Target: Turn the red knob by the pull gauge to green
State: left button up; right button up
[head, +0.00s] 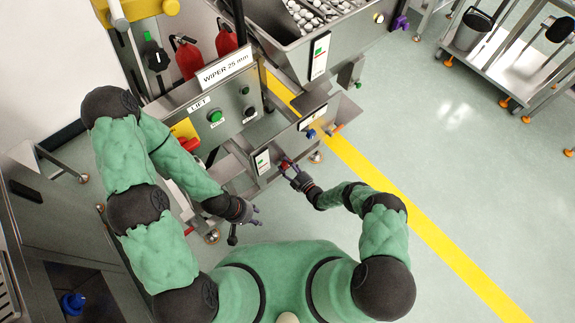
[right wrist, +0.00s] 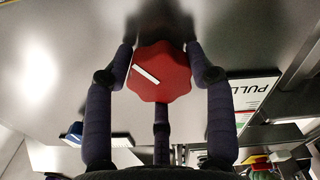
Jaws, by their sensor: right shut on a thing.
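The red knob (right wrist: 172,83) sits on a grey metal panel, with a white pointer line slanting across its face. My right gripper (right wrist: 159,52) has one finger on each side of the knob and is shut on it. The pull gauge (right wrist: 256,97), a white plate with a green and a red mark, is right of the knob in the right wrist view. In the head view the knob (head: 284,164) is partly hidden by my right gripper (head: 289,171), and the gauge (head: 262,161) is left of it. My left gripper (head: 257,215) is open and empty, lower left of the panel.
A blue knob (head: 311,134) and another gauge (head: 312,118) are farther up the machine. A panel marked LIFT with a green button (head: 215,116) is left. A cart (head: 510,60) stands upper right.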

jog(key=shift+a+r+m, duration=0.1)
jog(key=shift+m, duration=1.1)
jog(key=shift+m, duration=0.3)
jog(key=o, duration=1.2)
jog(key=shift+s+d, duration=0.15)
jog(key=shift+d, duration=0.05)
jog(key=v, duration=1.1)
jog(key=shift+s+d, duration=0.1)
jog(key=shift+s, duration=0.15)
